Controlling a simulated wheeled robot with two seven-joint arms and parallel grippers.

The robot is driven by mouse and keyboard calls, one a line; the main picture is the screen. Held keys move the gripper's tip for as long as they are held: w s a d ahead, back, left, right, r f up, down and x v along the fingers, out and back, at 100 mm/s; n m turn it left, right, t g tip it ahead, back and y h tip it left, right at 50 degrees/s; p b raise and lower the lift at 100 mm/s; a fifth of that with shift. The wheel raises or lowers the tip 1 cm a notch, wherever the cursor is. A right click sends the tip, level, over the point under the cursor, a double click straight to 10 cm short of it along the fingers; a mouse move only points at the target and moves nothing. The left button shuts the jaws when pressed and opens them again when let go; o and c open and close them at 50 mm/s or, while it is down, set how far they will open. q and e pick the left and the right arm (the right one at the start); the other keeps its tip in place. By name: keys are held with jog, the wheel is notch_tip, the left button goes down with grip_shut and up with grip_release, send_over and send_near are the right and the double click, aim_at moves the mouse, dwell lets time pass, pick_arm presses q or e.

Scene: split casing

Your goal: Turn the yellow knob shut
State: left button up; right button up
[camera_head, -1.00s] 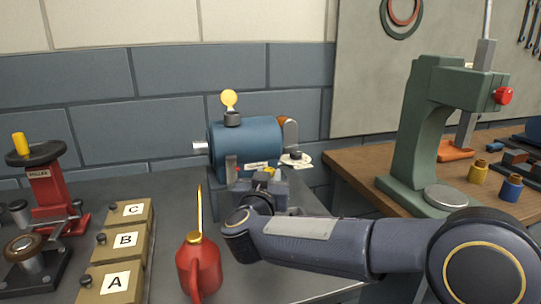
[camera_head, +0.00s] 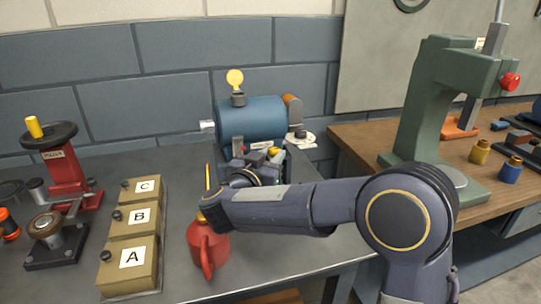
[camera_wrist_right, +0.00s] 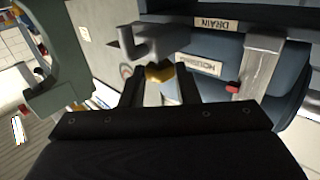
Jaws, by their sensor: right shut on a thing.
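The blue casing (camera_head: 250,118) stands on the grey bench, with a yellow disc on its top fitting (camera_head: 235,79). The small yellow knob (camera_head: 274,151) is at the casing's front and partly hidden by my gripper. In the right wrist view the yellow knob (camera_wrist_right: 158,72) sits between the fingertips of my right gripper (camera_wrist_right: 160,88), which is shut on it. How far the knob is turned cannot be told.
A red oil can (camera_head: 208,248) stands close to my right wrist. Boxes marked A, B and C (camera_head: 135,215) and a red hand-wheel tool (camera_head: 68,175) are at the left. A green press (camera_head: 415,110) stands on the wooden bench at right.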

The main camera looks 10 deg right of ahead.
jog(key=o, duration=0.9)
jog(key=shift+f, duration=0.2)
jog(key=shift+o, duration=0.3)
jog(key=shift+r, duration=0.2)
jog(key=shift+r, duration=0.35)
jog(key=s+a+r+p, duration=0.2)
jog(key=s+a+r, duration=0.1)
jog(key=s+r, duration=0.9)
jog(key=shift+s+a+p, duration=0.25)
jog(key=shift+s+p, duration=0.1)
jog(key=shift+s, duration=0.4)
